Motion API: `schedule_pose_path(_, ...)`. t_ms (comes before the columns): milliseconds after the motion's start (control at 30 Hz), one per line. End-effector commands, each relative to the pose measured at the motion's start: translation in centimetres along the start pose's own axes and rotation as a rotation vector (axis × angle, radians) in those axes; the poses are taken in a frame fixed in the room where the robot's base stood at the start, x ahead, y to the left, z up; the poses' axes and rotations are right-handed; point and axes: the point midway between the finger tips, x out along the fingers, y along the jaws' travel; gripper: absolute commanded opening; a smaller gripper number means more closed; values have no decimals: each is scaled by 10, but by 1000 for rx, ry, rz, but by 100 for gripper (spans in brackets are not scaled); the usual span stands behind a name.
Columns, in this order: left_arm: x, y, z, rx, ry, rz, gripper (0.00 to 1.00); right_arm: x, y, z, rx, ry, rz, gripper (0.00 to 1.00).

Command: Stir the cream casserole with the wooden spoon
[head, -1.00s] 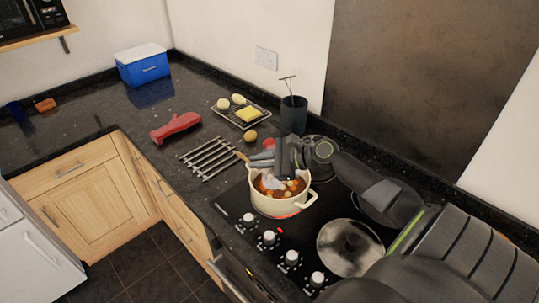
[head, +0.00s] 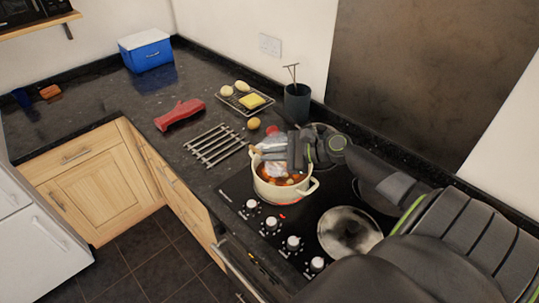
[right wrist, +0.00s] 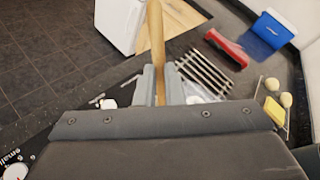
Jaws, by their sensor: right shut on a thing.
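The cream casserole (head: 268,191) sits on the hob at the front left burner, which glows red under it. It holds reddish-brown stew with pale chunks. My right gripper (head: 278,149) is over the back of the pot's rim and is shut on the wooden spoon. The spoon's handle (right wrist: 156,40) rises between the fingers in the right wrist view, where the right gripper (right wrist: 161,84) fills the lower part. The spoon's lower end is hidden by the gripper and the stew. A whitish blur hangs over the stew. My left gripper is out of view.
A rack with yellow butter (head: 252,101), a dark utensil pot (head: 297,104) and a blue cooler (head: 147,54) stand behind. A round lid (head: 349,232) lies on the right hob.

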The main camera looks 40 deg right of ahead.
Motion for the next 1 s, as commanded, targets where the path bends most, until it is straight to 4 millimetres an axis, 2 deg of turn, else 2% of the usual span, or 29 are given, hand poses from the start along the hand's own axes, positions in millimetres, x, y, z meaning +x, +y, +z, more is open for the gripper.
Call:
schedule_pose_path(167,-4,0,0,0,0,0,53,0,-1,7,-2,0,0,0)
schedule_pose_path(400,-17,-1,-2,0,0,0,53,-1,-2,32,-2,-1,0,0)
schedule_pose_path(1000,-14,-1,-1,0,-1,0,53,1,-2,90,-5,-1,0,0)
